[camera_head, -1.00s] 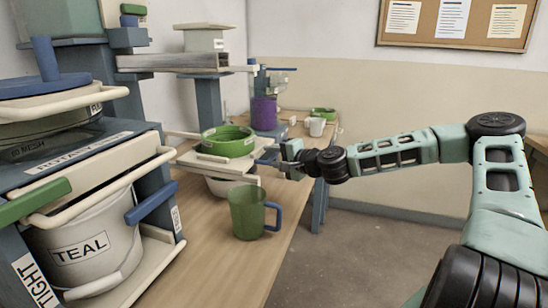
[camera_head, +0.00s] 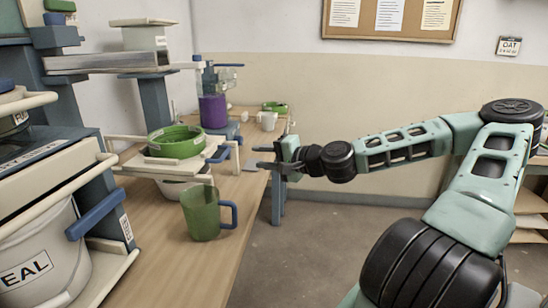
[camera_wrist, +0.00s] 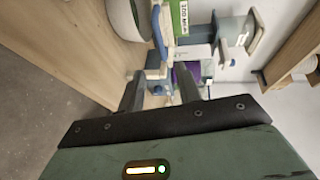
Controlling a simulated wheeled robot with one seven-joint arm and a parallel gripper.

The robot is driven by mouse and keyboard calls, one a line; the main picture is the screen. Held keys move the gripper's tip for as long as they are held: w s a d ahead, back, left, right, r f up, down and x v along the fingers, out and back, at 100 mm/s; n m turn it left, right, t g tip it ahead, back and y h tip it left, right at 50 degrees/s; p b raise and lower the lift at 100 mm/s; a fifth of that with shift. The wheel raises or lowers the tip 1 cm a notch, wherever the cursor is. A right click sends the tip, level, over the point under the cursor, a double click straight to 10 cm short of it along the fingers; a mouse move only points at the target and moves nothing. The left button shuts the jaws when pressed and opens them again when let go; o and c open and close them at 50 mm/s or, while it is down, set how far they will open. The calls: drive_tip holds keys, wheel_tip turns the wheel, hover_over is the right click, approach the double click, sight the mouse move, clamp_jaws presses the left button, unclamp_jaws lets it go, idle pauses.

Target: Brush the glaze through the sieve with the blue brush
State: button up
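A green round sieve (camera_head: 176,141) sits on a cream stand (camera_head: 150,165) with a blue-grey handle on its right side. A pale bowl or bucket (camera_head: 180,184) is partly hidden beneath the stand. In the wrist view, the sieve's green side (camera_wrist: 180,18) bears a label that seems to read 100 MESH. My gripper (camera_head: 262,157) is just right of the stand, apart from it. Its two fingers stand apart in the wrist view (camera_wrist: 162,84), with nothing held between them. I cannot make out the blue brush for certain in either view.
A green mug (camera_head: 201,213) with a blue handle stands in front of the stand. A white bucket (camera_head: 45,262) sits in a rack at left. A purple container (camera_head: 213,111) and a white mug (camera_head: 268,121) are farther back. Open floor lies right of the table.

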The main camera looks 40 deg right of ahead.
drive_tip(key=shift+v, duration=1.75)
drive_tip(key=o, duration=0.5)
